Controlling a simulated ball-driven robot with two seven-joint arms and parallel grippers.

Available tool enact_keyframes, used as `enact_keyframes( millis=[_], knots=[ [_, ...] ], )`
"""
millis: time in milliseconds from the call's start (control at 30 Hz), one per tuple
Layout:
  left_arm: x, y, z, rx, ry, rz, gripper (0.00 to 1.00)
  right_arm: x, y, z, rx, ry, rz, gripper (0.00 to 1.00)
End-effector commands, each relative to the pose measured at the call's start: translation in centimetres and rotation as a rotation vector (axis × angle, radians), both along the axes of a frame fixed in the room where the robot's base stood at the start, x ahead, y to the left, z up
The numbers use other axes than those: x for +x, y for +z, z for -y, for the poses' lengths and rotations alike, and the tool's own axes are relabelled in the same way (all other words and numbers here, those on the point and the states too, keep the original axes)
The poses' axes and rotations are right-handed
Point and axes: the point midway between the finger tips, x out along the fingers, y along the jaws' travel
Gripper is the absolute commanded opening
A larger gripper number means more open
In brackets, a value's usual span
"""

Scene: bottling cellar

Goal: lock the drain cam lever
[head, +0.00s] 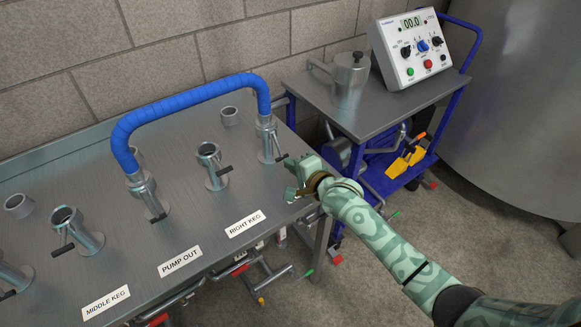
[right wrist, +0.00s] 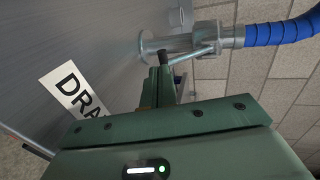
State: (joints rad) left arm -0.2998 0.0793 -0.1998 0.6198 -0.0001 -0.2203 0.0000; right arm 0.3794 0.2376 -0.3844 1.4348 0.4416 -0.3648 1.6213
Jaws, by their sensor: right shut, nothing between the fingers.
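The blue hose (head: 190,97) arches from the PUMP OUT coupling to a metal coupling (head: 266,132) at the right end of the bench. In the right wrist view this coupling (right wrist: 165,43) stands beside a label (right wrist: 72,92) that begins with "DRA". Its silver lever (right wrist: 197,51) has a black tip and sticks out from the coupling; the black tip (head: 282,158) shows in the head view. My right gripper (head: 291,163) is shut and empty, its fingers close to the lever's black tip. I cannot tell whether they touch. My left gripper is not in view.
Other couplings stand on the bench to the left, including the open RIGHT KEG coupling (head: 210,158) and the MIDDLE KEG coupling (head: 75,229). A blue-framed cart (head: 340,112) with a control box (head: 408,52) stands to the right of the bench. Pipes with coloured handles run below the bench front.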

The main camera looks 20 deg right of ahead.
Motion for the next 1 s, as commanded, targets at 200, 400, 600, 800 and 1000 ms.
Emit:
enact_keyframes(
  millis=[200, 400, 600, 800, 1000],
  knots=[
    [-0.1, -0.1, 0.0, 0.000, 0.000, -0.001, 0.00, 0.3, 0.0, -0.1, 0.000, 0.000, -0.001, 0.00],
    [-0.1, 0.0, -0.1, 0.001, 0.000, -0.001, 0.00, 0.3, 0.0, -0.1, 0.000, 0.000, -0.001, 0.00],
    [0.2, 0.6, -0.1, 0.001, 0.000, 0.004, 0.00, 1.3, -1.1, -0.5, 0.001, -0.001, -0.002, 0.00],
    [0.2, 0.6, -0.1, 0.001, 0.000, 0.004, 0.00, 1.6, -1.7, -0.6, 0.000, 0.000, -0.001, 0.00],
    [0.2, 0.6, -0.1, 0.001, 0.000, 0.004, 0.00, 1.5, -1.7, -0.6, 0.000, 0.000, -0.001, 0.00]
  ],
)
